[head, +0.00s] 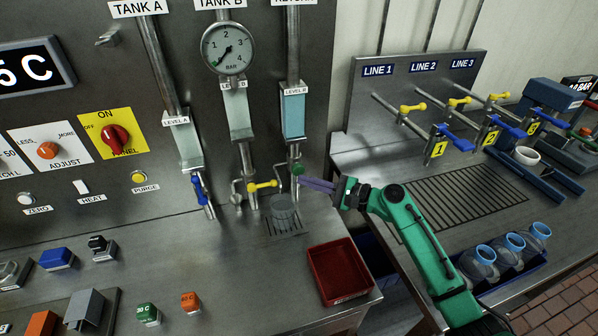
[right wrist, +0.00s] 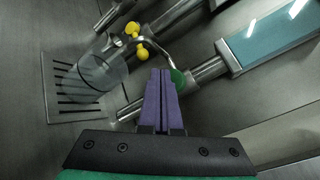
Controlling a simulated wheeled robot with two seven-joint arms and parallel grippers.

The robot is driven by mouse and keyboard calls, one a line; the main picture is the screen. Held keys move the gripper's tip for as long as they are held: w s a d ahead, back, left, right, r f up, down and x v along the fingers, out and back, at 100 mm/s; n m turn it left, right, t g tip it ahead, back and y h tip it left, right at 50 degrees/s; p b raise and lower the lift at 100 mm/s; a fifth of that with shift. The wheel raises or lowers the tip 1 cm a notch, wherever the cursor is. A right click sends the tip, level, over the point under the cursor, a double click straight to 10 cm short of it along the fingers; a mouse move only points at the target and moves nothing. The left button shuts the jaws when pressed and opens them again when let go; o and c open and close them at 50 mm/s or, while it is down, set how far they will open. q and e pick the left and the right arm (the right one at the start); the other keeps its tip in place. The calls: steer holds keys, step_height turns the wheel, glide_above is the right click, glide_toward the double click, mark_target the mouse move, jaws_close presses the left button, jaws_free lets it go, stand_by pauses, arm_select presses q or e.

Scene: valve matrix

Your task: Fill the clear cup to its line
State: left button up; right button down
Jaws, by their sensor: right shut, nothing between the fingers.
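The clear cup (head: 284,217) stands upright on a small drain grate (head: 270,234) under the tank pipes. A yellow valve handle (head: 262,186) is on the pipe just above and left of the cup. A green knob (head: 298,169) is on the pipe to its right. My right gripper (head: 303,181) has purple fingers, shut and empty. Its tips are close to the green knob, right of and above the cup; I cannot tell if they touch it. My left gripper is not in view.
A red tray (head: 339,273) sits right of the cup near the counter edge. A blue-handled valve (head: 201,190) hangs under TANK A at left. A gauge (head: 228,48) is above. A second bench at right holds three line valves and several bottles (head: 481,258).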

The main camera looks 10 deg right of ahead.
steer(key=shift+w, duration=0.15)
stand_by(0.5)
steer(key=shift+w, duration=0.3)
steer(key=shift+w+b, duration=0.5)
steer(key=shift+w, duration=0.1)
stand_by(0.7)
steer(key=shift+r, duration=0.1)
stand_by(4.7)
steer(key=shift+s+p, duration=0.7)
steer(key=shift+s, duration=0.3)
